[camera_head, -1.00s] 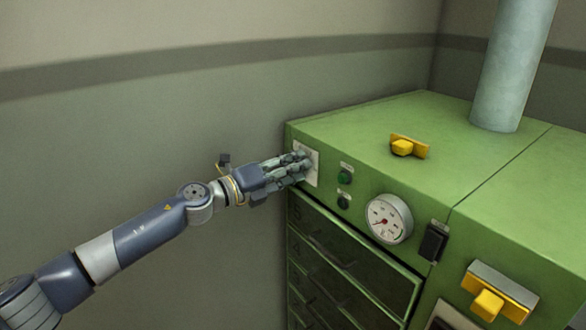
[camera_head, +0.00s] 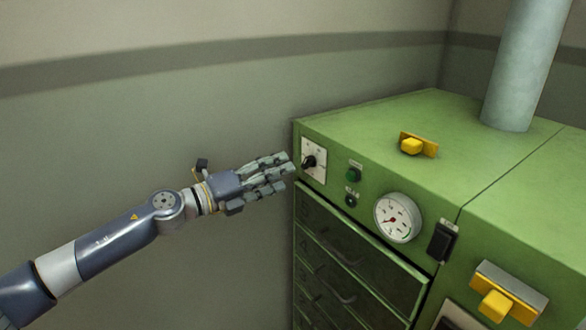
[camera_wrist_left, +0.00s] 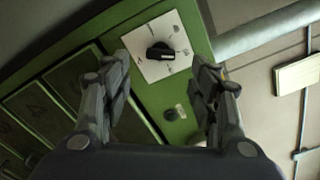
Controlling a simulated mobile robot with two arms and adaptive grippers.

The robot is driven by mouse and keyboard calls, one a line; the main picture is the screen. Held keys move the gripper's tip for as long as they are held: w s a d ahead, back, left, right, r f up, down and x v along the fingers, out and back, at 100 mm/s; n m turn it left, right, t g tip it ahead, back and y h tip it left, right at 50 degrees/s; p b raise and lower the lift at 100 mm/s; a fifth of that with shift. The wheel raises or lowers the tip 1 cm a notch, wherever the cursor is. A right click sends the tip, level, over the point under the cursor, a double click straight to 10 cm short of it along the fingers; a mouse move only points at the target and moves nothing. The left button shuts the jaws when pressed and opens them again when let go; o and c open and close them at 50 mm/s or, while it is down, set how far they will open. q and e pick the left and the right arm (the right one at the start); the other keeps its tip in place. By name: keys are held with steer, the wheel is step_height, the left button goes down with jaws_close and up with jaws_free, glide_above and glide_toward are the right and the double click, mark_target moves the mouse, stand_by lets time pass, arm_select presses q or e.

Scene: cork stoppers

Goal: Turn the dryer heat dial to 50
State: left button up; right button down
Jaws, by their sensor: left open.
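The heat dial (camera_head: 309,161) is a black knob on a white marked plate (camera_head: 319,174) at the upper left of the green dryer's front. In the left wrist view the knob (camera_wrist_left: 160,52) sits ahead, between and beyond my fingertips, with its white plate (camera_wrist_left: 148,68) around it. The markings are too small to read. My left gripper (camera_head: 288,163) is open and empty, just left of the dial and apart from it. Its two fingers show in the left wrist view (camera_wrist_left: 163,72) with a wide gap. My right gripper is not in view.
Drawers (camera_head: 350,260) lie below the dial. A grey pipe (camera_head: 520,80) rises from the top. The space left of the dryer is free.

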arm_select(q)
steer(key=v, duration=0.5)
steer(key=shift+d+f, duration=0.1)
steer(key=shift+d, duration=0.05)
